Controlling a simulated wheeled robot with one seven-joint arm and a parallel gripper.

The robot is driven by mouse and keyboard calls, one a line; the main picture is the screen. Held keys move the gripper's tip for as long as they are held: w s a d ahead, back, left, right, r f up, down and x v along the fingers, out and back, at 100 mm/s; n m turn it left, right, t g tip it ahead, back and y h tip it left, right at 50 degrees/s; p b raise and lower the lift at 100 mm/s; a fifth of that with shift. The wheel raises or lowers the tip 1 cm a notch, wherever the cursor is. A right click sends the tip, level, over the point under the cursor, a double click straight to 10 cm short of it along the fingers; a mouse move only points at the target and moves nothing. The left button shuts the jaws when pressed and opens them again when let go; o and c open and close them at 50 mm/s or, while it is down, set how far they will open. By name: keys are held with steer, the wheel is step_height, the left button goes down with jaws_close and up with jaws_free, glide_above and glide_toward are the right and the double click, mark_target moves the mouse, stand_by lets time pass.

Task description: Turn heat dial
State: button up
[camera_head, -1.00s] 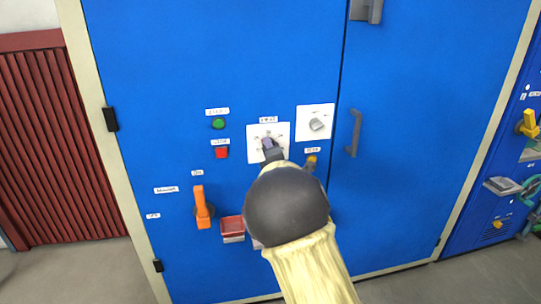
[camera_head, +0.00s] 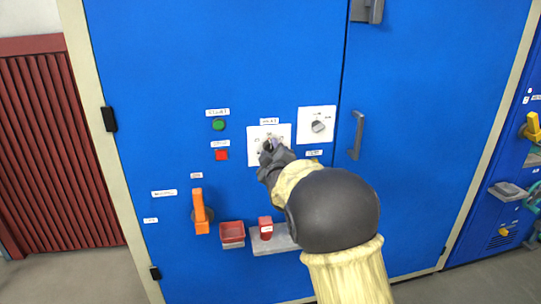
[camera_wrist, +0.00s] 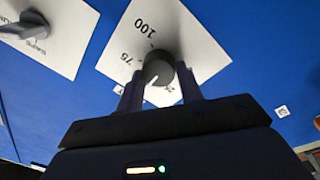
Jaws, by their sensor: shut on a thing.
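The heat dial (camera_wrist: 158,69) is a dark grey round knob with a pale pointer line, on a white plate (camera_wrist: 200,45) marked 75 and 100 in the wrist view. In the head view the plate (camera_head: 284,130) is on the blue cabinet door, and my gripper hides most of the knob. My gripper (camera_head: 268,150) reaches it from the lower right. In the wrist view my gripper (camera_wrist: 160,84) has its two fingers on either side of the knob, shut on it.
A second white plate with a grey knob (camera_head: 317,127) is close on the right. A green button (camera_head: 218,124), a red button (camera_head: 222,155) and an orange lever (camera_head: 201,212) are left. A red block (camera_head: 266,228) stands on a grey shelf (camera_head: 274,240) below.

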steer(key=m+b, duration=0.1)
steer(key=m, duration=0.5)
steer(key=shift+d+f+m, duration=0.1)
steer(key=shift+f+m, duration=0.05)
steer(key=shift+m, duration=0.25)
steer(key=m+b, duration=0.1)
steer(key=m, duration=0.5)
steer(key=shift+g+h+b, duration=0.3)
steer(key=shift+h+b, duration=0.1)
steer(key=o, duration=1)
steer(key=shift+r, duration=0.2)
